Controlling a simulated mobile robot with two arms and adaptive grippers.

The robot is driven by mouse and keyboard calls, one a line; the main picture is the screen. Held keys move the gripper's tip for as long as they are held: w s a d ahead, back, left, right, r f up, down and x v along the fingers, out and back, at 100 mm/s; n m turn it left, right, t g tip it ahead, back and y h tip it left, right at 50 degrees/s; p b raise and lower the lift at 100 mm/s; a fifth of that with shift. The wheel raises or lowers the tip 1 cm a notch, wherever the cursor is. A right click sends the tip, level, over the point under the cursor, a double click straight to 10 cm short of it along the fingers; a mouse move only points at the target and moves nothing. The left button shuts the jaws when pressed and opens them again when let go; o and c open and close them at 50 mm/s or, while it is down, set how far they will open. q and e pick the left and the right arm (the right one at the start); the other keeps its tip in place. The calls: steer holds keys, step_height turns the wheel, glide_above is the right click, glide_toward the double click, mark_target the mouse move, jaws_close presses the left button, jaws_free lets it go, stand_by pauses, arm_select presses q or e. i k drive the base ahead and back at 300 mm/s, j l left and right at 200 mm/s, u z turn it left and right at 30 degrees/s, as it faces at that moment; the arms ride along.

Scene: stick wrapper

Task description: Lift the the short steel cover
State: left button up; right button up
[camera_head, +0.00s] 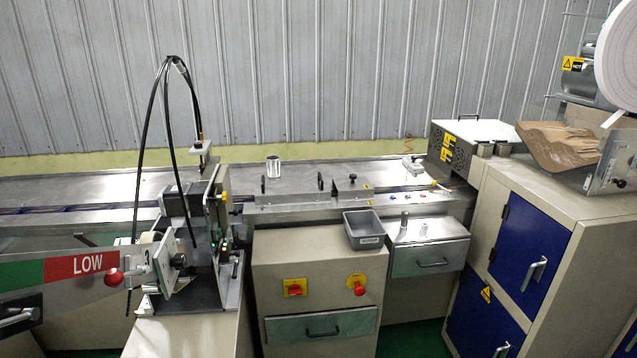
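Low steel covers run along the middle of the machine's conveyor. A short steel cover piece (351,191) with a small black knob on top sits at the right end of this row. It lies flat and looks closed. A longer steel section (290,198) with upright black handles is to its left. A bigger pale lid (474,131) with a black bar handle lies on the machine at the right. I cannot tell for certain which one is the cover named. Neither of my grippers is in view.
A grey bin (364,230) stands on the cabinet in front of the conveyor. A steel cup (273,166) stands behind the covers. A bracket unit with black hoses (170,110) rises at left, near a red and green LOW panel (75,266). Blue-door cabinets (530,242) fill the right.

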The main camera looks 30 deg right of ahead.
mark_target(352, 187)
steer(key=i+l+u, duration=0.2)
steer(key=l, duration=0.35)
steer(key=i+l+u, duration=0.1)
steer(key=l+u, duration=0.15)
steer(key=l, duration=0.35)
steer(key=i+l+u, duration=0.2)
steer(key=l, duration=0.4)
steer(key=k+j, duration=0.05)
steer(key=k, duration=0.05)
